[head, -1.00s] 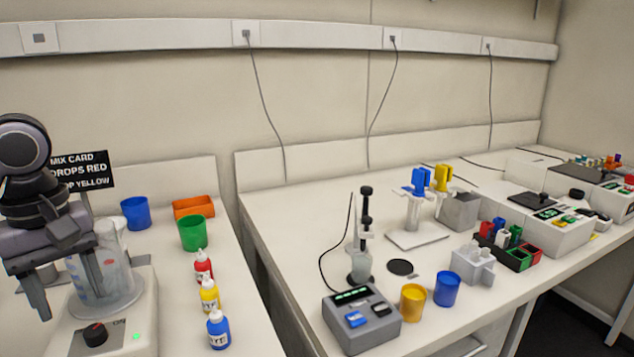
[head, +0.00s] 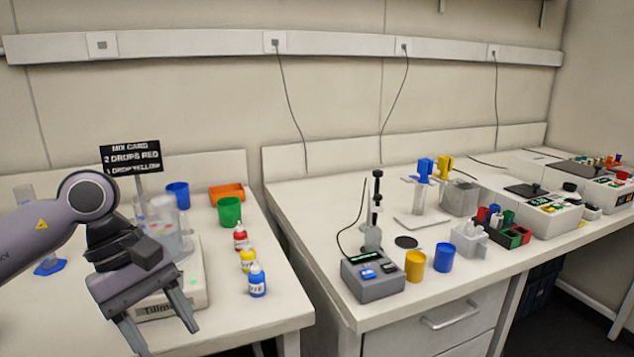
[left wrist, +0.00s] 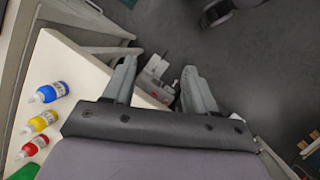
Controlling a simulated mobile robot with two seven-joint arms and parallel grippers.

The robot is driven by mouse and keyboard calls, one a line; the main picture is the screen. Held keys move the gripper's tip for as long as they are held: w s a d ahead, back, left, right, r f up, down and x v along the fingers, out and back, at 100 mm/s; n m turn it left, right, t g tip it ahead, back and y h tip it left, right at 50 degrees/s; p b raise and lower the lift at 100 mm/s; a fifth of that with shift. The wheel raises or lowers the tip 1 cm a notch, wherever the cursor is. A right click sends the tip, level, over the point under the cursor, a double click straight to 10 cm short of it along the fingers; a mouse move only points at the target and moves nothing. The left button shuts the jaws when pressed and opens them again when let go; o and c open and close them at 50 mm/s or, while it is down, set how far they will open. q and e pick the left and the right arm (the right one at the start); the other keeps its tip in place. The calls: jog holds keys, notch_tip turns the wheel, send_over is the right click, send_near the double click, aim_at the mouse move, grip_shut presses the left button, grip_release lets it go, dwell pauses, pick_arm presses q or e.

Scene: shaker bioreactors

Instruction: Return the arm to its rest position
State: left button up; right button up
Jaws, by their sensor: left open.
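My left gripper (head: 164,322) is open and empty in the head view. It hangs in front of the magnetic stirrer (head: 193,287) and the clear beaker (head: 172,232) on it. In the left wrist view, the open fingers (left wrist: 158,88) point past the bench's front edge toward the floor, with nothing between them. My left arm comes in from the left and hides part of the stirrer. My right gripper is not in view.
Red (head: 241,238), yellow (head: 248,262) and blue (head: 257,282) dye bottles stand right of the stirrer. Blue (head: 178,195) and green (head: 229,211) cups and an orange tray (head: 227,192) are behind. A mix card (head: 131,157) stands upright. The right bench (head: 320,215) holds several devices.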

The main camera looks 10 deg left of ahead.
pick_arm(q)
jog(key=s+d+r+n+h+p, duration=0.1)
jog(key=d+n+h, duration=0.6)
jog(key=d+h, duration=0.15)
jog(key=s+d+r+n+h, duration=0.1)
jog(key=s+d+n+h, duration=0.1)
jog(key=d+n+h, duration=0.65)
jog(key=w+a+f+n+t+y, duration=0.1)
jog(key=a+f+n+t+y, duration=0.35)
jog(key=n, duration=0.65)
jog(key=w+a+f+n+t+y+p, duration=0.1)
jog(key=w+f+n+t+y, duration=0.1)
jog(key=f+n+t+y, duration=0.55)
jog(key=w+a+f+n+t+y, duration=0.15)
jog(key=f+n+t, duration=0.35)
jog(key=n, duration=0.9)
jog(key=s+a+f+n+g+y, duration=0.2)
jog(key=s+a+f+n, duration=0.1)
jog(key=s+f+n, duration=0.2)
jog(key=s+a+f+n+g+y, duration=0.2)
jog(key=s+f+n+g+y, duration=0.1)
jog(key=s+f+n, duration=0.3)
notch_tip(320, 180, down, 4)
jog(key=shift+s+a+f+y+p, duration=0.1)
jog(key=shift+s+a+y+p, duration=0.3)
jog(key=shift+s, duration=0.7)
